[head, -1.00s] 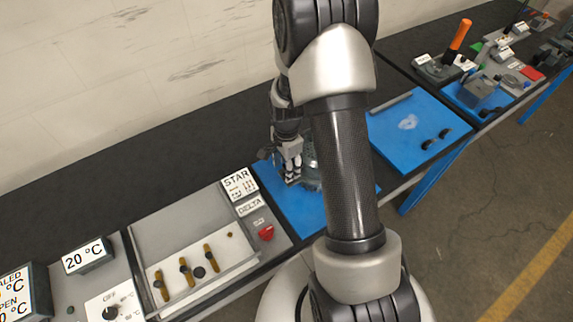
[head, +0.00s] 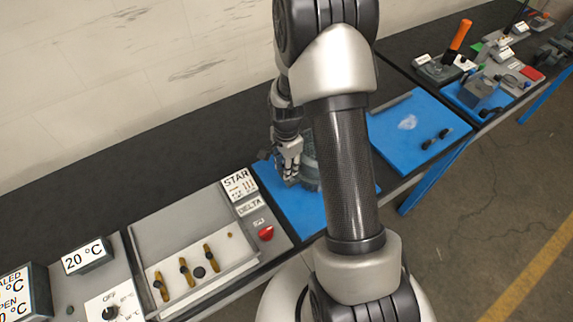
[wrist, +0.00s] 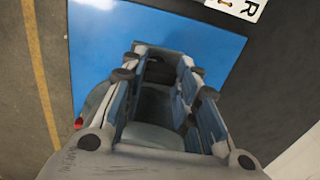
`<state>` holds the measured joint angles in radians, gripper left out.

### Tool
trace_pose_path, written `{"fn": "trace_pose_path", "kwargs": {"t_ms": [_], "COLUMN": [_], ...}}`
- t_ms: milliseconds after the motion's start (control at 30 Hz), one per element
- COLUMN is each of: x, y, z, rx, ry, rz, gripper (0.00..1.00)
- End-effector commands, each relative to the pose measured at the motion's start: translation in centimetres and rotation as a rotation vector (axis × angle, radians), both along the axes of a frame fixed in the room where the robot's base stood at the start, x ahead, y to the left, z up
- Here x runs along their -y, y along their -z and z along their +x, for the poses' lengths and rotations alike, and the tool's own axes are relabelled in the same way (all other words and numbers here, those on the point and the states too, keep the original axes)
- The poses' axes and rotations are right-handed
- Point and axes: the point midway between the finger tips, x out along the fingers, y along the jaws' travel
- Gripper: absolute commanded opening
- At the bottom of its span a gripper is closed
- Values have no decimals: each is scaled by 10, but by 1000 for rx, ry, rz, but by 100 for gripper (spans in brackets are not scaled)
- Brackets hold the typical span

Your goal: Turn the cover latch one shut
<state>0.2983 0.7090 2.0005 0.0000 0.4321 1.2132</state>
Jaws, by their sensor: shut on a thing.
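The grey, rounded housing (head: 310,170) stands on the blue mat (head: 290,205), partly hidden behind my arm in the head view. My gripper (head: 289,177) points down at the housing's left side. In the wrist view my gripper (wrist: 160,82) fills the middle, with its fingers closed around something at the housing. Cover latch one cannot be made out separately; the fingers hide the spot where they hold. How far the latch is turned cannot be told.
A panel with brass-coloured links (head: 185,268) and a red knob (head: 265,233) lies left of the mat. Another blue mat (head: 400,150) with two black pieces lies to the right. The dark bench behind my gripper is clear.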

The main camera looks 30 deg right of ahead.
Motion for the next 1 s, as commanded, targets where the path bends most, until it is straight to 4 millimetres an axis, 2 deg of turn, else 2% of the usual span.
{"fn": "trace_pose_path", "kwargs": {"t_ms": [367, 1000], "x": [-1, -4], "y": [1, 1], "z": [0, -2], "rx": [0, 1], "ry": [-227, -834], "rz": [0, -1], "gripper": [4, 4]}}
